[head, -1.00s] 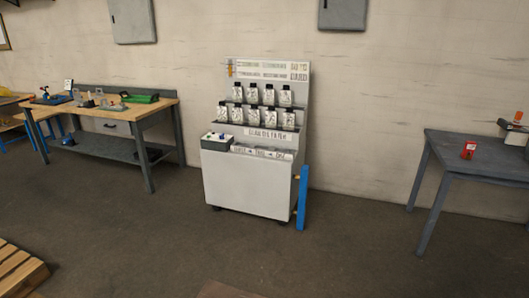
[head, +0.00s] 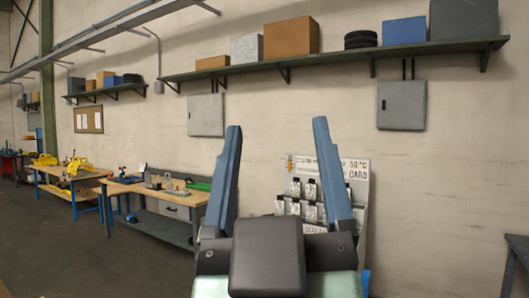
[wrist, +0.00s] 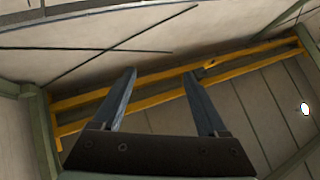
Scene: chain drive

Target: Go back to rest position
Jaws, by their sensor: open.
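My gripper (head: 278,135) stands upright in the lower middle of the head view, its two blue-grey fingers spread wide apart with nothing between them. In the wrist view my gripper (wrist: 158,78) is also open and empty, pointing up toward the ceiling and a yellow overhead beam (wrist: 160,92). In the head view it covers part of the white display stand (head: 360,215) with its rows of small black-and-white packets. The lower part of the stand is hidden behind my gripper.
A wooden workbench (head: 125,187) with tools stands at the left along the wall. A long shelf (head: 335,60) with boxes and two grey wall cabinets (head: 206,115) are on the wall. A dark table (head: 517,245) is at the right edge. The floor at left is clear.

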